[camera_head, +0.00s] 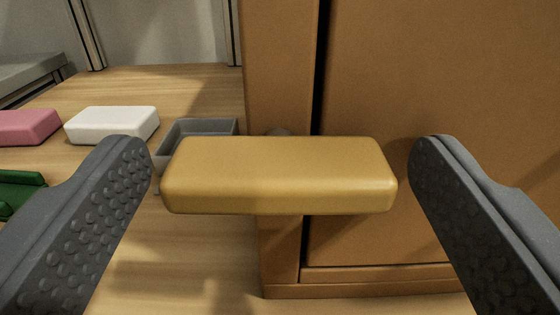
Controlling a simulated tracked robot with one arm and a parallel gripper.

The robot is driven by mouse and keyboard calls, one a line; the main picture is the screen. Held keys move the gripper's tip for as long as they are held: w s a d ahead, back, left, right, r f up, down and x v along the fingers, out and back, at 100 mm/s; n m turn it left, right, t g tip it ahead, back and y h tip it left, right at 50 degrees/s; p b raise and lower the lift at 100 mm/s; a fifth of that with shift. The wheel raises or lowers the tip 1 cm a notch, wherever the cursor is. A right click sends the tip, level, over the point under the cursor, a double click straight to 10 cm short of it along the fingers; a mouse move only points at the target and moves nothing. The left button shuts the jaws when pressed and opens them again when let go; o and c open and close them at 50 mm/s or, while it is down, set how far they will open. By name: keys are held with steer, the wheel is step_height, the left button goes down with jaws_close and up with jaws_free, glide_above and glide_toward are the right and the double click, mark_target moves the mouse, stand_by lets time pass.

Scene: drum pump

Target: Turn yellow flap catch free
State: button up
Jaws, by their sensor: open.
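The yellow flap catch (279,176) is a rounded bar lying horizontally in the middle of the head camera view. It sits in front of a brown wooden cabinet (285,60) and crosses the dark gap between its side post and its flap (440,90). A grey round pivot shows partly behind its top edge. My gripper (280,170) is open, with one grey studded finger on each side of the catch. A small gap shows between the catch and each finger, a little wider on the right.
A grey open tray (205,127) stands on the wooden table (150,85) left of the cabinet. A white block (112,124), a pink block (27,126) and a green object (18,190) lie further left. Metal posts stand at the back.

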steer(key=c, duration=1)
steer(key=shift+n, duration=0.4)
steer(key=n+p, duration=0.2)
steer(key=shift+n, duration=0.4)
steer(key=n, duration=0.3)
steer(key=shift+n+p, duration=0.3)
steer(key=n+b, duration=0.2)
steer(key=n, duration=0.3)
steer(key=shift+f, duration=0.1)
steer(key=n+b, duration=0.5)
steer(key=shift+a+f+n, duration=0.1)
steer(key=shift+n, duration=0.3)
